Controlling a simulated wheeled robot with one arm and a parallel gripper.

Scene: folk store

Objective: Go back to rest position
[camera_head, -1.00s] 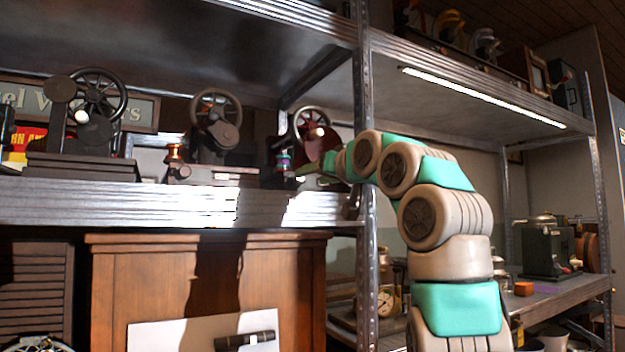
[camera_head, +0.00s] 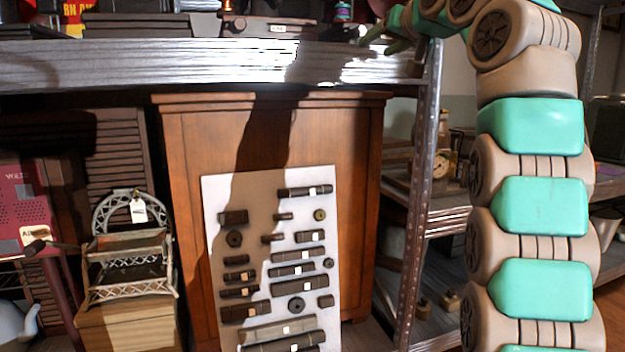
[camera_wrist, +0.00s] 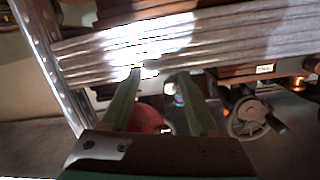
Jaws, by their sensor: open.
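My gripper (camera_head: 380,38) shows at the top of the head view, with green fingers just above the front edge of the metal shelf, close to its upright post. The wrist view shows its two green fingers (camera_wrist: 158,78) apart, with nothing held between them. A small colourful spool-like thing (camera_wrist: 179,97) and a dark red disc (camera_wrist: 147,118) show in the gap between the fingers, beyond them. My arm reaches up on the right and bends left toward the shelf. Its upper bend is cut off by the head view's top edge.
The metal shelf (camera_head: 190,62) runs across the top left, meeting a perforated post (camera_head: 421,180). Below stand a wooden cabinet (camera_head: 352,180), a white board (camera_head: 218,205) of dark parts and a small wicker chair (camera_head: 130,245). A handwheel (camera_wrist: 250,118) shows right of the fingers.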

